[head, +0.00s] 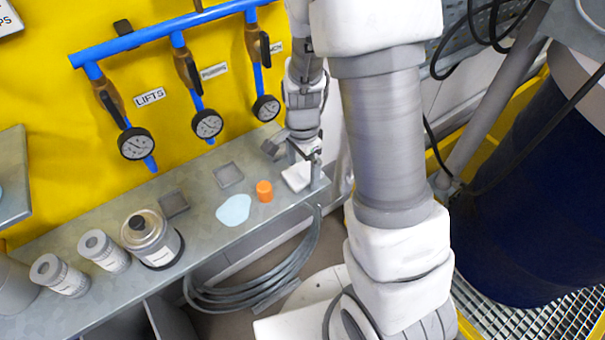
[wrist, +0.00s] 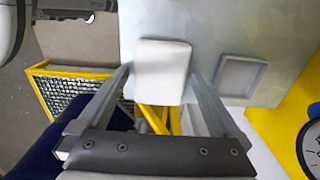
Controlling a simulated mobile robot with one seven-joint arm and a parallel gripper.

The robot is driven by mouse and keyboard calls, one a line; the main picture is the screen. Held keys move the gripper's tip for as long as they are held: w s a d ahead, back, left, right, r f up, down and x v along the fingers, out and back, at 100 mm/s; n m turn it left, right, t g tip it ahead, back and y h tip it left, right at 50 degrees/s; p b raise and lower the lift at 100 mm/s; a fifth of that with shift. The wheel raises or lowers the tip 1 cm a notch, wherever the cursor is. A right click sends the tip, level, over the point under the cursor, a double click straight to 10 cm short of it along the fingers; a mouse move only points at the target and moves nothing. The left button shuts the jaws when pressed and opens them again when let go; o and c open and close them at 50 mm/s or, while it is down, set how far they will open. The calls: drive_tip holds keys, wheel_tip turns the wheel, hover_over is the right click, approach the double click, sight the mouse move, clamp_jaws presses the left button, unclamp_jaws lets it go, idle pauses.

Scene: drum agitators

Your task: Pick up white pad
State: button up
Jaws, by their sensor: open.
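The white pad (head: 296,178) lies flat at the right end of the grey metal shelf (head: 110,215). In the wrist view the white pad (wrist: 162,68) is a rounded white block near the shelf's edge. My gripper (head: 288,148) is over the pad in the head view, pointing down. In the wrist view my gripper (wrist: 160,78) is open, with one finger on each side of the pad's near part as seen. I cannot tell the exact height gap between the fingertips and the pad. Nothing is held.
An orange cap (head: 264,191), a light blue patch (head: 234,210) and a grey square tray (head: 229,174) lie left of the pad. A metal can (head: 152,240) and white cylinders stand further left. Gauges (head: 207,124) hang on the yellow wall behind. A hose coil (head: 250,285) hangs below.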

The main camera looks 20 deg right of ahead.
sight(302, 172)
drive_tip(key=c, duration=1.2)
drive_tip(key=shift+o, duration=0.2)
drive_tip(key=shift+r, duration=0.15)
wheel_tip(302, 172, up, 4)
drive_tip(key=shift+r+p, duration=0.2)
drive_tip(key=shift+p, duration=0.3)
drive_tip(key=s+d+r, duration=0.5)
drive_tip(key=d+r, duration=0.1)
drive_tip(key=d, duration=0.4)
drive_tip(key=shift+s+d+r, duration=0.2)
